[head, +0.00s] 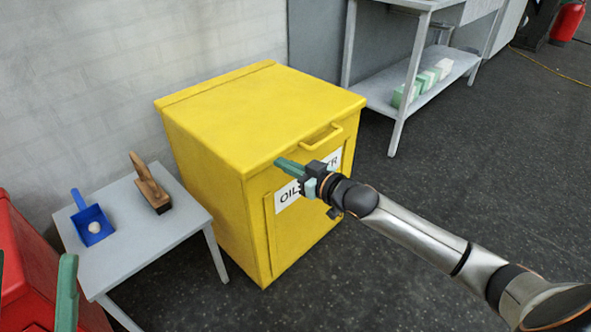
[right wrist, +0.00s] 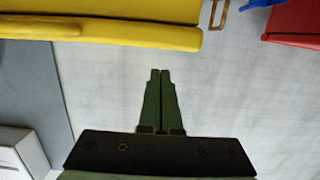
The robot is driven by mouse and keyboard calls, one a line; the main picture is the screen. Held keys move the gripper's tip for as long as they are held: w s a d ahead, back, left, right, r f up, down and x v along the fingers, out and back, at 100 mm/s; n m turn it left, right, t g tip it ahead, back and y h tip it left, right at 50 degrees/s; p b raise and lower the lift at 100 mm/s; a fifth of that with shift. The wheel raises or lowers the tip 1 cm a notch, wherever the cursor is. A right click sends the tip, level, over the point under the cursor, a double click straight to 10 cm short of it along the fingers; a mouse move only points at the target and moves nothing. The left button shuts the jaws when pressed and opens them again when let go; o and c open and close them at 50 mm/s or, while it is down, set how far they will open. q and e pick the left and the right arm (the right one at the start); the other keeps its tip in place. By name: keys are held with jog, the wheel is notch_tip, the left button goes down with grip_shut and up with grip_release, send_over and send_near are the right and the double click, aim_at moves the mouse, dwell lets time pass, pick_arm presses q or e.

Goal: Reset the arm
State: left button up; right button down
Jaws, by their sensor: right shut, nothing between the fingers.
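My right arm reaches in from the lower right in the head view. Its gripper (head: 282,165) is shut and empty, in front of the yellow bin (head: 220,120), just below the left end of the lid handle (head: 323,137). I cannot tell whether it touches the bin. In the right wrist view the two green fingers (right wrist: 160,75) lie together with nothing between them. Of my left gripper (head: 36,262), one green finger shows at the lower left of the head view and a sliver of the other at the edge, with a gap between them.
A red container (head: 35,270) stands at the lower left. A shelf table (head: 400,130) stands behind right.

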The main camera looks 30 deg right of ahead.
pick_arm(q)
jog(key=shift+r+p, duration=0.3)
jog(key=shift+r, duration=0.05)
pick_arm(e)
jog(key=shift+s+d+f, duration=0.2)
jog(key=shift+s, duration=0.35)
jog(key=shift+s+d+f, duration=0.15)
jog(key=shift+s, duration=0.35)
jog(key=shift+s+d+f, duration=0.2)
jog(key=shift+s, duration=0.35)
